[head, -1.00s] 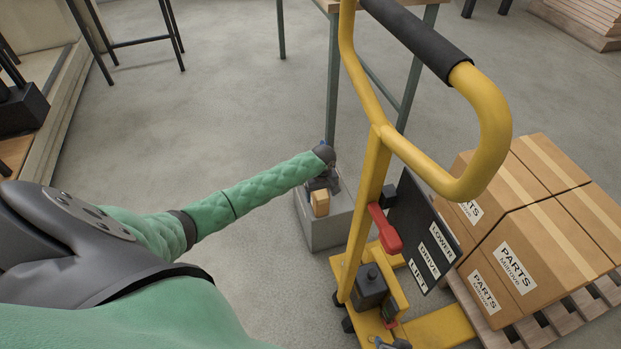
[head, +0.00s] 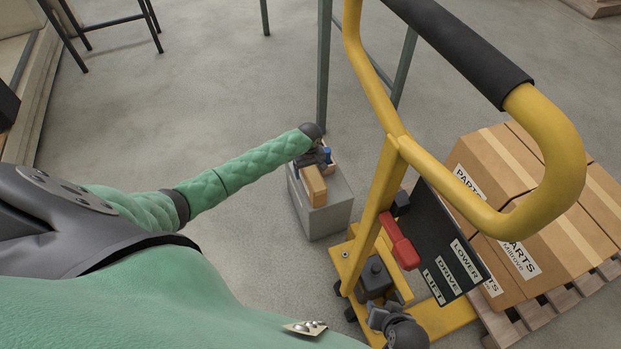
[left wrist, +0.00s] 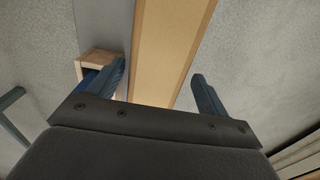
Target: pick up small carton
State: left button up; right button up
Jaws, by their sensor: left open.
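The small carton (head: 313,186) is tan and stands upright on a grey block (head: 330,216) in the head view. My left gripper (head: 320,162) is at the carton's upper end. Its two fingers are apart, and in the wrist view the carton lies between them; I cannot tell whether either finger touches it. My right gripper (head: 378,317) is low in the head view by the yellow truck; its jaws are too small to read.
A small wooden box with something blue in it (left wrist: 98,62) sits beside the carton, close to one left finger. A yellow pallet truck (head: 372,225) stands right of the block, with large cartons (head: 500,170) on a pallet behind. Open floor (head: 215,110) lies to the left.

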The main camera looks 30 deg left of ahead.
pick_arm(q)
jog(key=shift+w+d+f, duration=0.1)
jog(key=shift+d+f, duration=0.05)
jog(key=shift+f, duration=1)
jog(key=shift+d+f, duration=0.1)
jog(key=shift+f, duration=1)
jog(key=c, duration=1.5)
jog(key=shift+r, duration=0.15)
